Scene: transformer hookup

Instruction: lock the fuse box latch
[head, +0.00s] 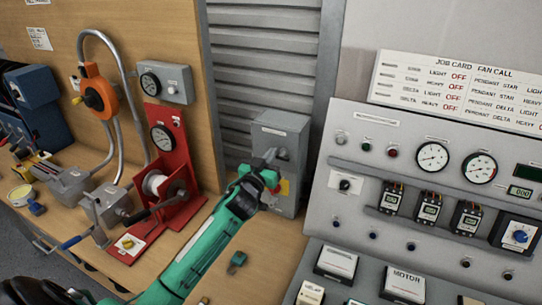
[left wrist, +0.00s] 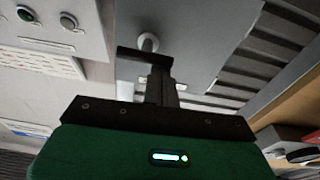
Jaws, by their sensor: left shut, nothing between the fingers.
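The grey fuse box (head: 292,133) stands at the back of the bench, left of the large control panel. My left gripper (head: 268,160) is in front of the box's face, with its fingers shut and empty. A small grey fitting (head: 282,153) shows on the face just beside the fingertips; I cannot tell for certain that it is the latch. In the left wrist view the shut fingers (left wrist: 160,85) point at a grey surface with a pale round knob (left wrist: 148,42) close beyond the tips. Whether they touch it is unclear. My right gripper is out of view.
The control panel (head: 390,150) with dials and breakers stands close on the right. A red stand with a gauge and winch (head: 168,150) is on the left. A small green part (head: 236,262) lies on the bench, with bare wood around it.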

